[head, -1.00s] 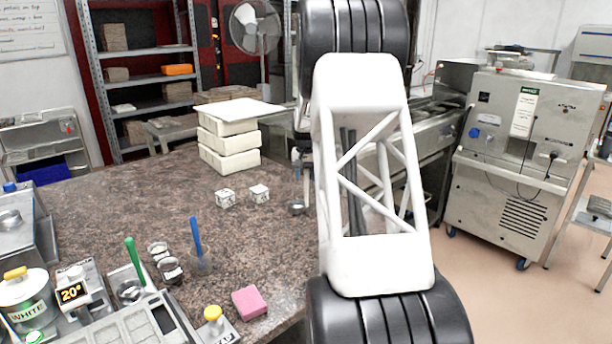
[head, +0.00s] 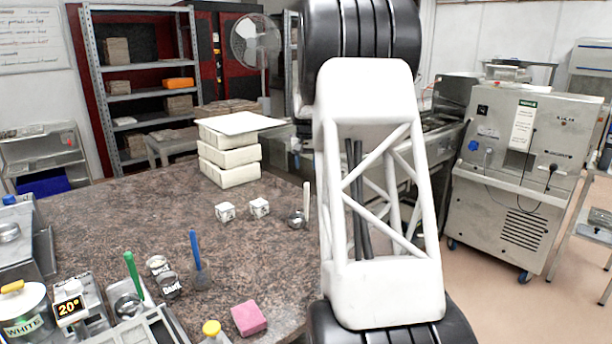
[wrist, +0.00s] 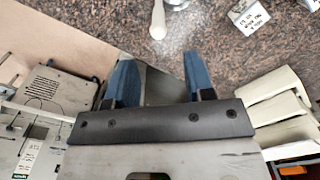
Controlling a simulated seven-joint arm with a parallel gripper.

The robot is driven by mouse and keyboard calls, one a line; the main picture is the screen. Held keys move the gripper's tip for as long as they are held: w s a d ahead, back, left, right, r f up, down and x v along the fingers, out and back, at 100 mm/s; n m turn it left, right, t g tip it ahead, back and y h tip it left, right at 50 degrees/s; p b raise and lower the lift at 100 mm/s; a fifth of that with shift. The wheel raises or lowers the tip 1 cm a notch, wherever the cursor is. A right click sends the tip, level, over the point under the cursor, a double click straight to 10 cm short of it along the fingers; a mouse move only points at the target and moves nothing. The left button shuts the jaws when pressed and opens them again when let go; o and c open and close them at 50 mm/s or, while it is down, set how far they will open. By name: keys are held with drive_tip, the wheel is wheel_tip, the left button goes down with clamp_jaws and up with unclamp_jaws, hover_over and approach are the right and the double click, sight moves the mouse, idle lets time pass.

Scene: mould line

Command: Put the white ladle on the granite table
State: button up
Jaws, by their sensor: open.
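The white ladle (head: 306,203) stands on the granite table (head: 100,220) near its right edge, its white handle upright and its metal bowl at the bottom. In the wrist view its handle (wrist: 158,20) is at the top middle, with the bowl partly cut off by the frame edge. My gripper (wrist: 160,80) shows in the wrist view with its two blue fingers wide apart and nothing between them. It is apart from the ladle. In the head view my arm hides the gripper.
Two white printed cubes (head: 242,209) stand left of the ladle. A stack of pale blocks (head: 229,158) is behind them. A blue-handled ladle (head: 194,248), a green-handled ladle (head: 131,272), small jars and a pink block (head: 249,319) are nearer. The table's middle left is clear.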

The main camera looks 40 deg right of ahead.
drive_tip(key=shift+r, duration=1.25)
drive_tip(key=shift+a, duration=0.1)
drive_tip(key=s+a+r+n, duration=0.15)
drive_tip(key=s+a, duration=0.35)
drive_tip(key=a, duration=0.6)
drive_tip(key=s+a+r+n+t, duration=0.1)
drive_tip(key=s+a+r, duration=0.25)
drive_tip(key=a, duration=0.65)
drive_tip(key=s+a+r+n, duration=0.15)
drive_tip(key=s+a, duration=0.35)
drive_tip(key=a, duration=0.6)
drive_tip(key=s+a+f+n, duration=0.1)
drive_tip(key=s+a+f, duration=0.2)
drive_tip(key=s+a, duration=0.3)
drive_tip(key=s+a+f+n+t, duration=0.1)
drive_tip(key=s+a+f, duration=0.3)
drive_tip(key=s, duration=0.9)
drive_tip(key=s+a+f+n, duration=0.2)
drive_tip(key=s+a+f, duration=0.1)
drive_tip(key=s+a, duration=0.6)
drive_tip(key=shift+s+a+f+n+t, duration=0.2)
drive_tip(key=shift+s+a+n+t, duration=0.15)
drive_tip(key=shift+a, duration=0.35)
